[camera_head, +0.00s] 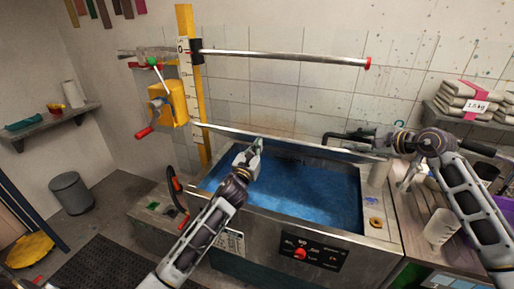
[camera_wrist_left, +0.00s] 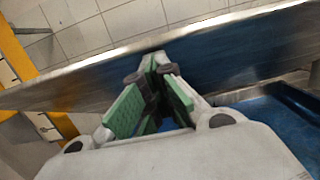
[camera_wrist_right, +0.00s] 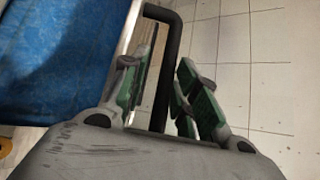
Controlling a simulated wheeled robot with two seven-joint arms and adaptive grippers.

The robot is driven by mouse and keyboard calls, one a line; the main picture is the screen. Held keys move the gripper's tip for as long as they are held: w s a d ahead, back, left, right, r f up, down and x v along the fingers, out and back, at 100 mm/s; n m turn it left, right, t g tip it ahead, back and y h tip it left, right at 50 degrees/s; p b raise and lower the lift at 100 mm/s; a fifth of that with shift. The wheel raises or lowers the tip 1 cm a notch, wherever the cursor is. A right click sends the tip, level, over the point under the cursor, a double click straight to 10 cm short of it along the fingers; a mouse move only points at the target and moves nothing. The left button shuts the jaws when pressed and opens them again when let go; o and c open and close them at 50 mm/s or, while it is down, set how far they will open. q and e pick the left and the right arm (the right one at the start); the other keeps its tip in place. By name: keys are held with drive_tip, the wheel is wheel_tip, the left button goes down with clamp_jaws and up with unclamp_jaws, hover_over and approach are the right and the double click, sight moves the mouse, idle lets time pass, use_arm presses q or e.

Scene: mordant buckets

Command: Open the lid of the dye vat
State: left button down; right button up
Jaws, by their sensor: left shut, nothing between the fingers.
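The dye vat (camera_head: 380,226) is a steel tub holding blue liquid. Its lid (camera_head: 300,141) stands raised at the back, seen nearly edge-on, with its grey sheet crossing the left wrist view (camera_wrist_left: 70,83). My left gripper (camera_head: 257,146) is shut and empty in front of the lid, over the liquid; whether its tips (camera_wrist_left: 157,63) touch the lid is unclear.
A yellow post (camera_head: 187,60) with a red-handled crank (camera_head: 173,103) and a horizontal metal rod (camera_head: 285,56) stands behind the vat. Cups and a jug (camera_head: 440,229) are on the right counter. Packets (camera_head: 465,97) lie on a right shelf. A bin (camera_head: 71,193) stands at left.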

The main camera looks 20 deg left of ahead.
drive_tip(key=v, duration=0.9)
drive_tip(key=shift+s+d, duration=0.2)
drive_tip(key=shift+d, duration=0.25)
drive_tip(key=shift+r, duration=0.1)
